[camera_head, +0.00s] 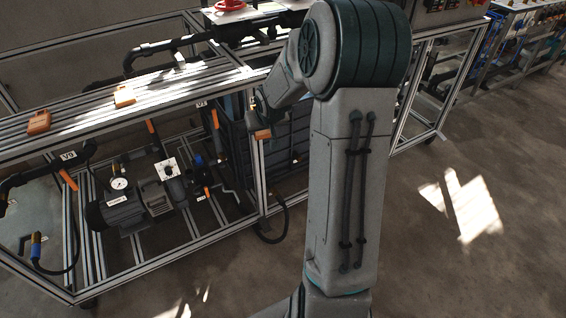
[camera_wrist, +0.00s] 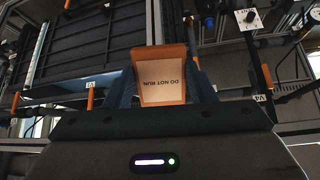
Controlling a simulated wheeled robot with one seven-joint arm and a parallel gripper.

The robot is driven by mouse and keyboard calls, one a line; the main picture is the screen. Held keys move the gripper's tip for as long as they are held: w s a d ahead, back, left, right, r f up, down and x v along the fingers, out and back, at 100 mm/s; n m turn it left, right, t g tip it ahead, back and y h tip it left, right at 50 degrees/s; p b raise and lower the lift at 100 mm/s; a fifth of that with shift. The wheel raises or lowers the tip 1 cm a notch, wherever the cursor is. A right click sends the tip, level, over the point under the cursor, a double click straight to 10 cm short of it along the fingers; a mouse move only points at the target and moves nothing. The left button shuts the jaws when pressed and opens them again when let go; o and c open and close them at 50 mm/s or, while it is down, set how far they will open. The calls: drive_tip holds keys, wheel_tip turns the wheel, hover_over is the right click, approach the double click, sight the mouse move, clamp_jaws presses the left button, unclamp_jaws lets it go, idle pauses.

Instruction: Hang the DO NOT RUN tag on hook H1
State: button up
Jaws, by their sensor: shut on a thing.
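The DO NOT RUN tag (camera_wrist: 162,92) is a pale card with an orange edge. Its lettering appears upside down in the wrist view. My gripper (camera_wrist: 164,84) is shut on it, one finger on each side. In the head view my gripper (camera_head: 260,122) is beside the front of the aluminium frame, with the tag's orange edge (camera_head: 263,134) showing below it. The tag is held up in the air; whether it touches anything behind it cannot be told. I cannot make out hook H1 in either view.
Below are a motor (camera_head: 118,208), a gauge (camera_head: 119,183), pipes and orange-handled valves. A dark ribbed panel (camera_wrist: 95,45) is behind my gripper. The floor (camera_head: 450,260) at right is clear.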

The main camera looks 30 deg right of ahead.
sight(269, 132)
drive_tip(key=shift+w+d+f+t+b, duration=0.2)
drive_tip(key=shift+d+f+t+b, duration=0.4)
drive_tip(key=shift+b, duration=0.4)
drive_tip(key=shift+w+d+f+t+b, duration=0.2)
drive_tip(key=shift+d+f+t+b, duration=0.3)
drive_tip(key=shift+f+b, duration=0.35)
drive_tip(key=shift+d+f+t+h+b, duration=0.3)
drive_tip(key=shift+t+b, duration=0.2)
drive_tip(key=shift+b, duration=0.55)
drive_tip(key=s+d+f+n+t+y+b, duration=0.2)
drive_tip(key=s+f+t+b, duration=0.35)
drive_tip(key=b, duration=1.15)
drive_tip(key=w+t, duration=0.2)
drive_tip(key=w, duration=0.8)
drive_tip(key=shift+f, duration=0.4)
drive_tip(key=shift+a, duration=0.1)
